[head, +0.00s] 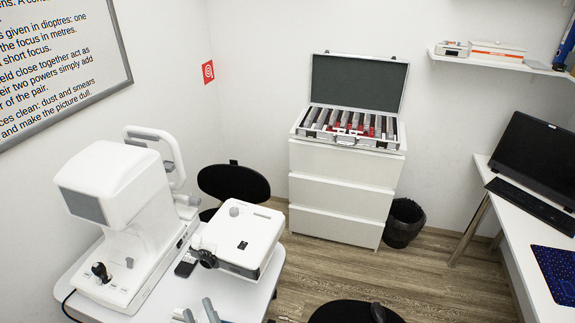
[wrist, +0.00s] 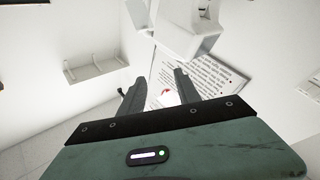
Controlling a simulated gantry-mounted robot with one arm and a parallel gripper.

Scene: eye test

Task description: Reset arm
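My gripper (wrist: 160,76) shows in the wrist view as two dark grey fingers standing apart on a black plate and a green body. Nothing is visible held between them. Behind the fingers is a white board with printed text (wrist: 215,78) and a small red mark. A white machine part (wrist: 185,28) hangs into the top of the wrist view.
The head view shows a white eye-test machine (head: 118,190) and a white boxy device (head: 240,235) on a white table. An open lens case (head: 350,135) stands on white drawers (head: 340,190). A dark bin (head: 404,222), black stools (head: 235,183) and a desk with a monitor (head: 540,155) surround open wooden floor.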

